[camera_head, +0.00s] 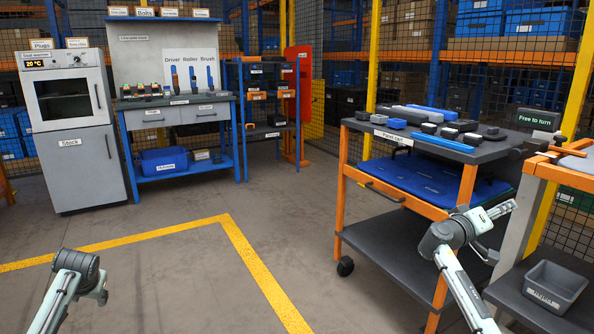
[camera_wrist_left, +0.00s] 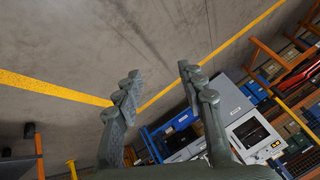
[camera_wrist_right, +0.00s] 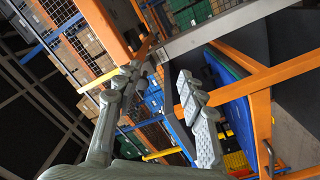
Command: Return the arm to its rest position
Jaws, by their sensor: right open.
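My left arm (camera_head: 75,275) shows at the lower left of the head view, low over the floor. In the left wrist view my left gripper (camera_wrist_left: 160,72) has its two fingers apart with only floor and distant furniture between them. My right arm (camera_head: 455,240) is bent beside the parts cart (camera_head: 350,175) in the head view; its light link points up and right toward the grey post. In the right wrist view my right gripper (camera_wrist_right: 158,78) is open and empty, with orange framing and shelving behind it. How close its fingers are to the frames is hard to tell.
The cart top holds several grey and blue parts, with a blue tray (camera_head: 425,180) below. A bench with a grey bin (camera_head: 553,285) stands at the right. A cabinet (camera_head: 75,125) and workbench (camera_head: 185,115) stand at the back. The yellow-lined floor (camera_head: 180,285) is clear.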

